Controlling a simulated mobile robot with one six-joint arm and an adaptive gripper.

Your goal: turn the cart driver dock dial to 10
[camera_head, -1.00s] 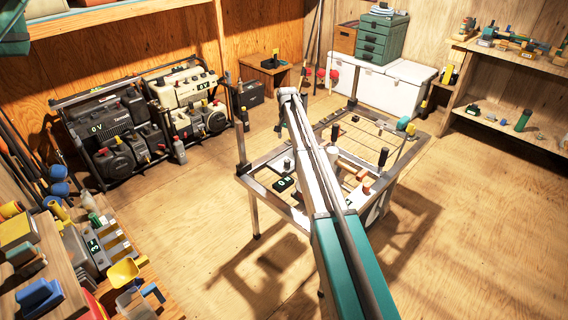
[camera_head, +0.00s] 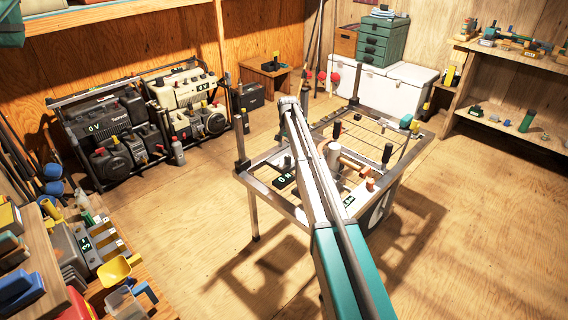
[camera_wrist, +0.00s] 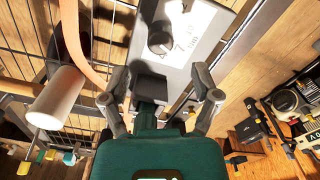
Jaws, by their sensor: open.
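In the wrist view a black round dial knob (camera_wrist: 160,42) sits on a pale panel (camera_wrist: 190,48). Printed numbers, apparently 4, 7 and 10, lie to the right of the knob. I cannot tell exactly where its pointer stands. My gripper (camera_wrist: 160,84) is open, its two fingers apart below the panel in the picture, with nothing held between them. The knob lies beyond the fingertips, with no clear contact. In the head view the metal cart (camera_head: 268,206) stands mid-room. My arm crosses in front of it and hides my gripper and the dial there.
A white cylinder (camera_wrist: 58,98) and an orange curved strip (camera_wrist: 72,35) are close left of my gripper. A wire rack is behind them. Upright posts rise from the cart. Powered units (camera_head: 105,125) stand by the left wall. Open wooden floor (camera_head: 460,240) lies right of the cart.

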